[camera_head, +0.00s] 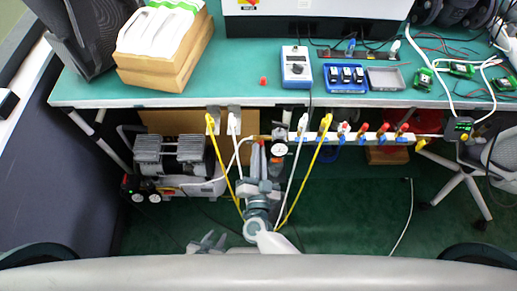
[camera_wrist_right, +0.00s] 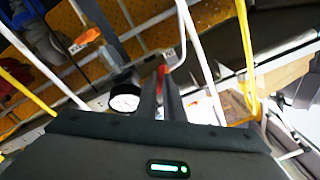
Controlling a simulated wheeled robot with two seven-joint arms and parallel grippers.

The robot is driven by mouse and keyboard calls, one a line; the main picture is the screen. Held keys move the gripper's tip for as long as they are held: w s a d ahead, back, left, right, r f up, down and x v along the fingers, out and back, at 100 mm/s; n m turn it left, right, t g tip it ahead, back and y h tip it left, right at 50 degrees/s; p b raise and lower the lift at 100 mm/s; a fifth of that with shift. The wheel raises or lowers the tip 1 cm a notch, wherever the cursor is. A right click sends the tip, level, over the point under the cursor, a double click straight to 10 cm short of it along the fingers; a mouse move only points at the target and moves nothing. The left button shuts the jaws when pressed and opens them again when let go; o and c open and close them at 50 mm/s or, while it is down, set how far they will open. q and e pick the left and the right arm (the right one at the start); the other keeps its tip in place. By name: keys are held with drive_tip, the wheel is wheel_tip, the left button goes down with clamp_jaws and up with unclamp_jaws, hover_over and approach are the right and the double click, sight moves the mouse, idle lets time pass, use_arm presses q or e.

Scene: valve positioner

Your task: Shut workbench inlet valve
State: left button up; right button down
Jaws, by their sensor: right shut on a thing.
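The inlet valve's red handle (camera_wrist_right: 163,72) shows between the fingertips of my right gripper (camera_wrist_right: 161,85) in the right wrist view. Those fingers are close together, shut on the handle. In the head view my right gripper (camera_head: 258,150) reaches up to the air line under the bench's front edge, just left of a round gauge (camera_head: 280,149). The gauge also shows in the wrist view (camera_wrist_right: 124,103). The fingers hide most of the valve body, so its exact angle is unclear. My left gripper (camera_head: 208,242) is low, left of the right arm, its fingers apart and empty.
White and yellow hoses (camera_head: 222,160) hang on both sides of my right arm. A manifold (camera_head: 350,137) with red, blue and yellow fittings runs to the right. A compressor (camera_head: 175,160) stands on the floor at left. The workbench (camera_head: 240,85) is above.

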use_arm(q)
drive_tip(key=s+a+f+g+p, duration=0.2)
drive_tip(key=s+a, duration=0.1)
drive_tip(key=s, duration=0.4)
drive_tip(key=s+a+f+g+y+p, duration=0.1)
drive_tip(key=s+a+f+g+p, duration=0.1)
drive_tip(key=s, duration=0.6)
drive_tip(key=shift+s+a+f+g+p, duration=0.3)
drive_tip(key=shift+a+p, duration=0.05)
drive_tip(key=shift+a, duration=0.3)
use_arm(e)
drive_tip(key=n, duration=0.5)
drive_tip(key=shift+f, duration=0.1)
drive_tip(key=c, duration=1.9)
unclamp_jaws()
drive_tip(key=shift+o, duration=0.2)
drive_tip(key=shift+s, duration=0.15)
